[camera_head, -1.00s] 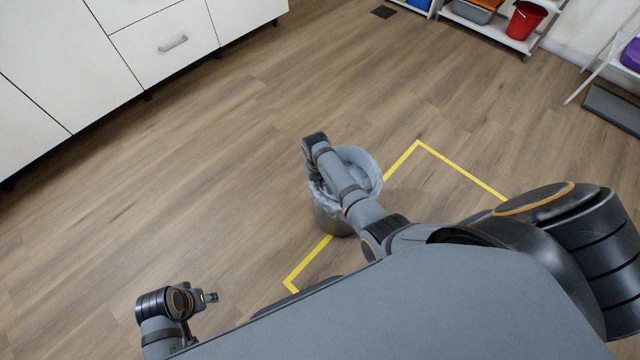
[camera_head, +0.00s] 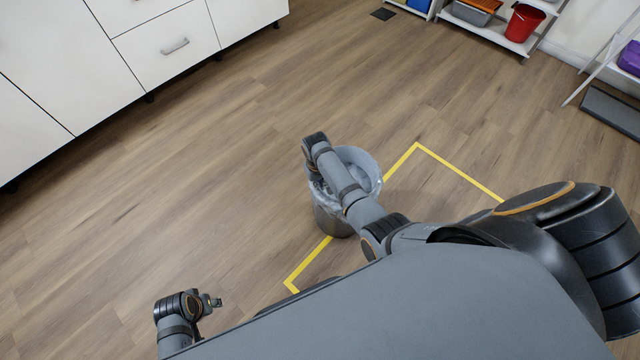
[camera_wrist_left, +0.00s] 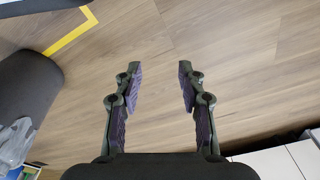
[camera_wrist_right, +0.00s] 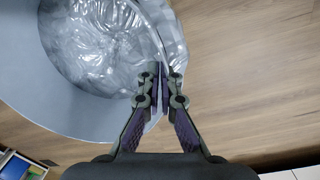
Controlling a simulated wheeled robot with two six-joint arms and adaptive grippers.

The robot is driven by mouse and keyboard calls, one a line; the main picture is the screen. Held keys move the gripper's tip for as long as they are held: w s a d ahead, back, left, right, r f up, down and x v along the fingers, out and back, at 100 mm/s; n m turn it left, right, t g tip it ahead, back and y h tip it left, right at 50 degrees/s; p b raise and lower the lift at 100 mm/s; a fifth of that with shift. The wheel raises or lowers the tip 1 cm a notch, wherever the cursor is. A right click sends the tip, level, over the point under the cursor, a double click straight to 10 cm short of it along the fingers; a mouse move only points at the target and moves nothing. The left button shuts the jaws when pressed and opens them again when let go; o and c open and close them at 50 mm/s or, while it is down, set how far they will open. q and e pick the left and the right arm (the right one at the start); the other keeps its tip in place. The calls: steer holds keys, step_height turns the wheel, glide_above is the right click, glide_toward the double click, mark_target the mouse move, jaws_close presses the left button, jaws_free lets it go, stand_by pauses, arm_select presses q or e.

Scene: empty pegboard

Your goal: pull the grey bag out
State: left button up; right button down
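The grey bag (camera_head: 362,163) lines a round bin (camera_head: 333,222) that stands on the floor at the yellow tape. In the right wrist view the bag (camera_wrist_right: 95,45) shows crinkled and translucent inside the bin's wide grey rim (camera_wrist_right: 30,85). My right gripper (camera_wrist_right: 164,68) is at the rim, with its fingertips nearly together over the bag's edge; the bag's edge seems pinched between them. In the head view my right arm hides part of the bin and these fingers. My left gripper (camera_wrist_left: 157,68) is open and empty above bare floor, left of the bin (camera_head: 216,302).
Yellow tape (camera_head: 460,172) marks a corner on the wooden floor. White cabinets (camera_head: 120,60) stand at the upper left. A shelf with a red bucket (camera_head: 523,22) is at the upper right. The floor left of the bin is clear.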

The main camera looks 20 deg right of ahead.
steer(key=shift+r+p, duration=1.3)
steer(key=shift+p, duration=0.05)
steer(key=shift+r+p, duration=0.5)
steer(key=shift+p, duration=0.1)
steer(key=shift+r+p, duration=0.9)
steer(key=shift+p, duration=0.1)
arm_select(q)
steer(key=shift+s+a+f+p, duration=1.7)
steer(key=shift+s+f, duration=3.85)
steer(key=shift+s, duration=1.3)
arm_select(e)
steer(key=shift+r, duration=1.45)
arm_select(q)
steer(key=s+r+p, duration=0.3)
steer(key=r+p, duration=1.1)
steer(key=p, duration=0.1)
steer(key=shift+s+a+y+p, duration=0.15)
steer(key=shift+s+y+p, duration=0.15)
steer(key=shift+s, duration=0.1)
arm_select(e)
step_height(320, 180, up, 14)
steer(key=shift+r, duration=0.2)
arm_select(q)
steer(key=shift+r, duration=0.1)
